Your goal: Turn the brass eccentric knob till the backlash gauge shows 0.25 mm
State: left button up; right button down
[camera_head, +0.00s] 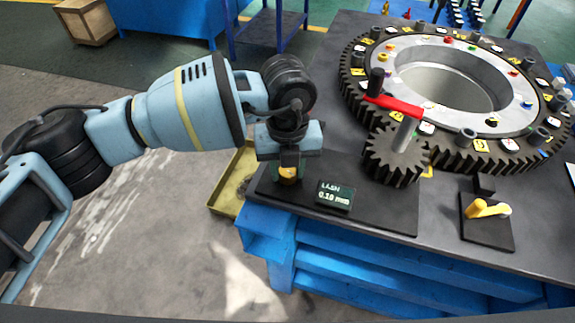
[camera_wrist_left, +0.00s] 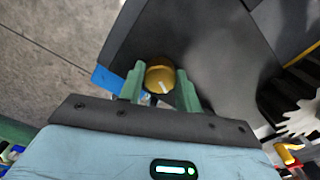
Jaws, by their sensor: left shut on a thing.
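The brass knob (camera_head: 288,175) stands on a dark plate at the table's near left corner. My left gripper (camera_head: 289,165) points down and is shut on it. In the left wrist view the round brass knob (camera_wrist_left: 160,77), with a pale index line, sits between the two green fingers of the left gripper (camera_wrist_left: 160,88). The gauge (camera_head: 335,195) beside the knob reads "LASH 0.10 mm", though the small digits are slightly blurred. My right gripper is not in view.
A dark pinion (camera_head: 395,158) with a red-handled crank (camera_head: 395,104) meshes with the large ring gear (camera_head: 485,155). A yellow lever (camera_head: 487,208) sits on a small plate at right. A yellow tray (camera_head: 226,200) is left of the table.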

pick_arm(q)
jog(key=m, duration=0.3)
jog(key=shift+r, duration=0.1)
jog(key=m, duration=0.2)
jog(key=shift+m, duration=0.3)
jog(key=m, duration=0.5)
jog(key=shift+m, duration=0.7)
